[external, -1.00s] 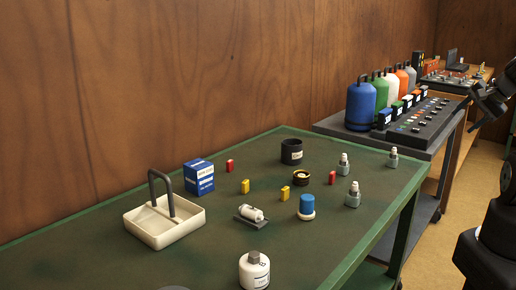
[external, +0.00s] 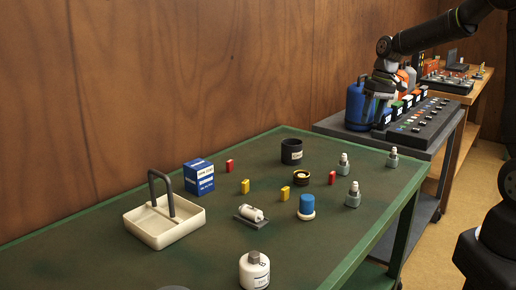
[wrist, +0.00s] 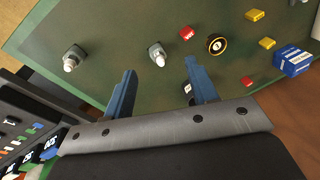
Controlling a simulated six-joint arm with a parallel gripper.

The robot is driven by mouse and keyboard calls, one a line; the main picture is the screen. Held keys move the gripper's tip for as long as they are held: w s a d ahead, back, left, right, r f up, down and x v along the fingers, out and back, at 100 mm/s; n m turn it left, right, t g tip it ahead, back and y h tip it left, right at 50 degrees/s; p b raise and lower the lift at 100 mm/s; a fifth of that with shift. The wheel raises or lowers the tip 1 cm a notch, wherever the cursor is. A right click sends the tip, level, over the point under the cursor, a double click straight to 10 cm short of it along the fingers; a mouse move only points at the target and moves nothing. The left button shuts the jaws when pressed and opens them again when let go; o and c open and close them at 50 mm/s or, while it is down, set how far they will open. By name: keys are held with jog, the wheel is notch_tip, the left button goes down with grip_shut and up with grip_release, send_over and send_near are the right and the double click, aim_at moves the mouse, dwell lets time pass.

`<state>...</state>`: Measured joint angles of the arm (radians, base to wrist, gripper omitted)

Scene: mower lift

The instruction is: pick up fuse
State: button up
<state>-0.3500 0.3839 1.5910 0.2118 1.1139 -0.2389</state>
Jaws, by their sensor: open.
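Small red and yellow blocks that look like fuses lie on the green table. One red fuse (external: 332,177) lies to the right of the round black cap; another red fuse (external: 230,166) is beside the blue box. Two yellow fuses, (external: 245,186) and (external: 285,193), lie nearer the middle. The wrist view shows a red fuse (wrist: 187,33), another red one (wrist: 247,81) and both yellow ones, (wrist: 254,15) and (wrist: 267,43). My gripper (wrist: 160,75) is open and empty, pointing down above the table's far end. In the external view, my gripper (external: 375,105) overlaps the blue bottle.
Spark plugs in grey holders (external: 353,193), a black cup (external: 291,151), the black cap (external: 301,177), a blue-topped jar (external: 306,207), a blue box (external: 199,177) and a white tray (external: 190,226) stand around the fuses. A cart with bottles (external: 355,106) adjoins the table.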

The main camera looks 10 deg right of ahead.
aim_at(332, 172)
jog(key=a+f+n+h, duration=0.25)
jog(key=a+n, duration=0.25)
jog(key=a, duration=0.7)
jog(key=f, duration=1.7)
jog(key=shift+w+d+f, duration=0.15)
jog(key=shift+d+f, duration=0.05)
jog(key=shift+f, duration=0.15)
jog(key=c, duration=1)
jog(key=shift+r, duration=0.1)
jog(key=shift+c, duration=0.2)
